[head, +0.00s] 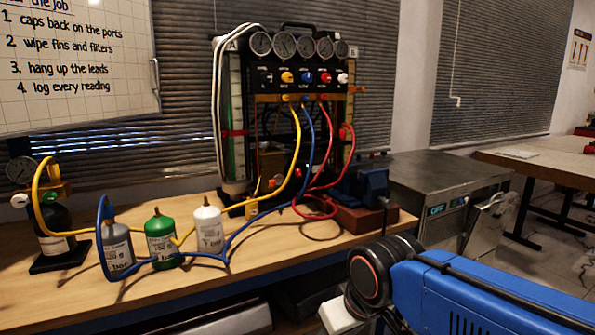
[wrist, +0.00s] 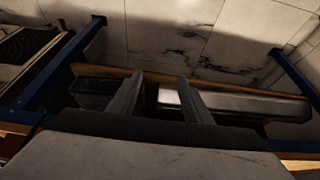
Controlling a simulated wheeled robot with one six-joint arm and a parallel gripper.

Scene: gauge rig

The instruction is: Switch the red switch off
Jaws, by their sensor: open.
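The gauge rig (head: 290,98) stands on the wooden bench, with a row of round gauges over several coloured knobs. A red knob (head: 326,78) sits on its panel, to the right of a blue one.
Grey, green and white bottles (head: 162,238) stand at the bench (head: 205,292) front, with yellow, blue and red hoses running to the rig. A dark gauge cylinder (head: 55,232) stands at left. A metal cabinet (head: 455,200) stands right of the bench. Tiled floor (wrist: 180,35) shows below my wrist.

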